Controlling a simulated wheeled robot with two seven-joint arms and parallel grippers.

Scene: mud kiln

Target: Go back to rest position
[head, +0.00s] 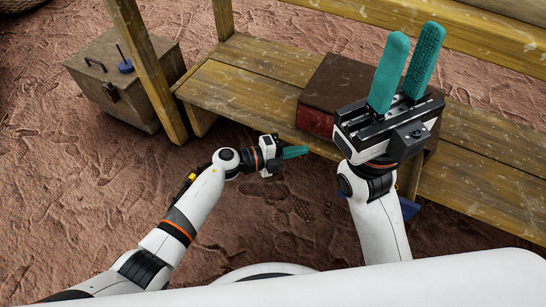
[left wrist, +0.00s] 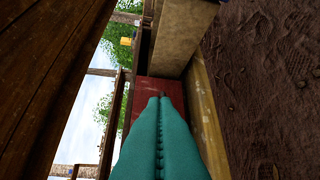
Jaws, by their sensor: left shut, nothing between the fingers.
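My left gripper (head: 298,152) is in the middle of the head view, low in front of the wooden bench. Its two teal fingers are pressed together with nothing between them. The same shut fingers (left wrist: 160,135) fill the lower middle of the left wrist view, pointing away from the camera. My right gripper (head: 412,50) is raised at the right of the head view, above the bench. Its teal fingers point up and stand apart, with an empty gap between them. My right gripper hides part of the dark brown and red box behind it.
The brown and red box (head: 335,82) sits on the wooden bench (head: 240,93). A wooden chest (head: 120,95) with a dark blue object (head: 125,66) on top stands at left, beside a wooden post (head: 148,65). A partly hidden blue thing (head: 409,208) shows behind my right arm. Reddish ground lies open at lower left.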

